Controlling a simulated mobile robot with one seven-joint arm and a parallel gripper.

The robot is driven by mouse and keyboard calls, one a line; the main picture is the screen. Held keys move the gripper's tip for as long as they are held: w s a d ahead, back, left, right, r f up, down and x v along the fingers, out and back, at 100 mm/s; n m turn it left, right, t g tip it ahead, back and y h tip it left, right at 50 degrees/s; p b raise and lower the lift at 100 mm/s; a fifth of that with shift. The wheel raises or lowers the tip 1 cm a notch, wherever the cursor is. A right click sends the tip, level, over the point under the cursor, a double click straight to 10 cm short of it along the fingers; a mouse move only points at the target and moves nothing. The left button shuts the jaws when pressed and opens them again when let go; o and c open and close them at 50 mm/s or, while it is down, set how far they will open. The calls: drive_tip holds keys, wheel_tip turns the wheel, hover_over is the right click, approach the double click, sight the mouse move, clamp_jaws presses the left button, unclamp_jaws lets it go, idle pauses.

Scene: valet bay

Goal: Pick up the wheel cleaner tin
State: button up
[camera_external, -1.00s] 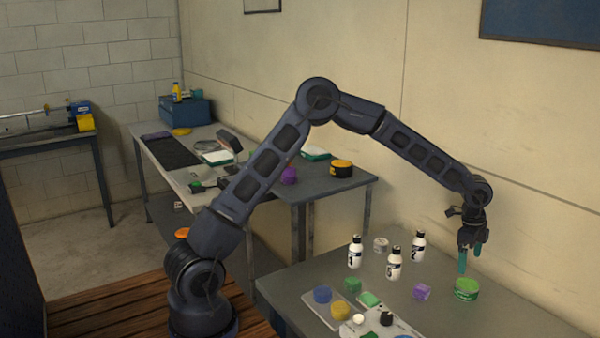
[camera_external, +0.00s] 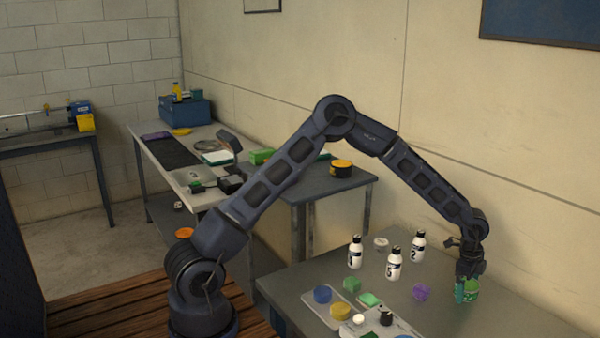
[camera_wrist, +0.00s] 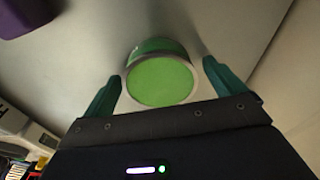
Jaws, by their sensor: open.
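A round green tin (camera_external: 471,286) stands upright on the near table, towards its right side. No label on it can be read. In the wrist view the tin (camera_wrist: 161,80) shows its flat green lid, with a pale rim around it. My gripper (camera_external: 466,292) is lowered over the tin and points down. Its teal fingers are open, one on each side of the tin, with a gap showing on both sides in the wrist view. The fingers partly hide the tin in the external view.
A purple block (camera_external: 422,292) lies left of the tin. Several white bottles with black caps (camera_external: 394,263) and a whitish tin (camera_external: 381,243) stand further left. A tray (camera_external: 322,310) with coloured pieces is at the table's front. The wall is close behind the table.

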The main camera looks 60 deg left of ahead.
drive_tip(key=shift+c, duration=0.4)
drive_tip(key=c, duration=1.1)
drive_tip(key=shift+r, duration=0.1)
